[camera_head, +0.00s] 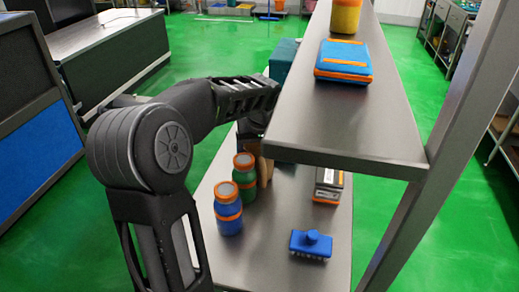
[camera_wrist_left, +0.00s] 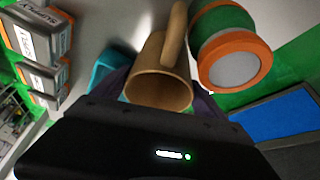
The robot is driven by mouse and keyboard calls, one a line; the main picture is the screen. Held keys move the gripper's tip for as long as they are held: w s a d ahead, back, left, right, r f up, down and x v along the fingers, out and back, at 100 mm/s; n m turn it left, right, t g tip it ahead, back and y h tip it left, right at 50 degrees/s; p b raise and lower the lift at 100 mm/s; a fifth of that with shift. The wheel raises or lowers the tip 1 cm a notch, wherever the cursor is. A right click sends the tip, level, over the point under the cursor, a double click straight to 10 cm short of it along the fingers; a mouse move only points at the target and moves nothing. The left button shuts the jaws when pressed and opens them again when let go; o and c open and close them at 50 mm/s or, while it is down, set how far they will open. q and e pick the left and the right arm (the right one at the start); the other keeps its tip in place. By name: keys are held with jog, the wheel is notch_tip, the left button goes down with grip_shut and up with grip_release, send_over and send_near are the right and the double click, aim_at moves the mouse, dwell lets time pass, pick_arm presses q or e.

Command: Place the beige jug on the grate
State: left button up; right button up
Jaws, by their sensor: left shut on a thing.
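The beige jug (camera_wrist_left: 158,88) is in the middle of the left wrist view, its open mouth facing the camera and its handle at the top. My left gripper (camera_wrist_left: 162,100) is shut on it, with dark fingers on both sides. In the head view the jug (camera_head: 266,170) is a tan sliver behind the green bottle, mostly hidden by the bottle and the upper shelf. My left arm reaches in over the lower surface, its gripper largely hidden by the shelf edge. I cannot make out the grate in either view. My right gripper is not in view.
A green bottle (camera_head: 244,178) and a blue bottle (camera_head: 228,208) stand close beside the jug. A blue brush (camera_head: 311,244) and a box (camera_head: 328,186) are on the lower surface (camera_head: 265,268). The upper shelf (camera_head: 345,125) overhangs it, carrying a blue-orange case (camera_head: 343,60).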

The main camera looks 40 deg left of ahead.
pick_arm(q)
jog(key=shift+f, duration=0.2)
jog(key=o, duration=1.9)
jog(key=v, duration=1.2)
jog(key=shift+b, duration=0.4)
jog(key=shift+a+r, duration=0.1)
jog(key=shift+r, duration=0.05)
